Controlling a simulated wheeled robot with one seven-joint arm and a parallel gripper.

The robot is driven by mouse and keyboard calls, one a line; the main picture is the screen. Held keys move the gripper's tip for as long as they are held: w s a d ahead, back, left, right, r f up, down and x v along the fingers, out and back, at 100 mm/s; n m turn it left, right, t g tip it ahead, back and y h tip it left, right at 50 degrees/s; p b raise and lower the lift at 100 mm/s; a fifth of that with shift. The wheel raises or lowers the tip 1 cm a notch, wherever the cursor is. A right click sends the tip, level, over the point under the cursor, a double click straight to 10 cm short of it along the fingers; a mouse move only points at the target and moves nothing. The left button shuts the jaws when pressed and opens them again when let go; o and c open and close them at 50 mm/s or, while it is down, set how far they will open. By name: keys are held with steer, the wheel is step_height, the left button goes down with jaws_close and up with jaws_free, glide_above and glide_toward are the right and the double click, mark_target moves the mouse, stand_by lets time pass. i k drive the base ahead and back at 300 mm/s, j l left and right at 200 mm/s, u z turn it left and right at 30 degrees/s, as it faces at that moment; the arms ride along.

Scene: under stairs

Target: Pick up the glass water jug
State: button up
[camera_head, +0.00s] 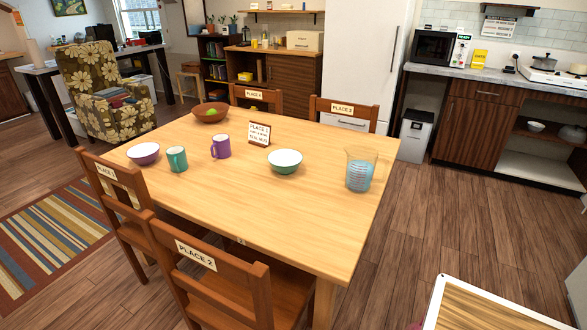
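The glass water jug (360,170) stands upright on the wooden dining table (230,215), near its right edge. It is clear glass with blue water in the lower part and a wider, empty-looking top. Nothing touches it, and a white-and-green bowl (285,161) stands to its left with a gap between. My gripper is not in view.
A purple mug (221,147), teal mug (177,159), purple bowl (143,153), brown bowl (211,112) and sign (259,134) share the table. Chairs (205,275) line its front and back. Open floor lies right of it; a white-edged wooden surface (490,308) is at bottom right.

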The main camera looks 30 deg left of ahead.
mark_target(361, 160)
steer(key=i+l+u, duration=0.15)
steer(key=u, duration=0.35)
steer(key=i+l+u, duration=0.25)
steer(key=u, duration=0.25)
steer(key=i+l+u, duration=0.2)
steer(key=u, duration=0.3)
steer(key=i+l+u, duration=0.1)
steer(key=l+u, duration=0.4)
steer(key=i+l+u, duration=0.1)
steer(key=l+u, duration=0.2)
steer(key=l, duration=0.2)
steer(key=l+u, duration=0.25)
steer(key=l, duration=0.2)
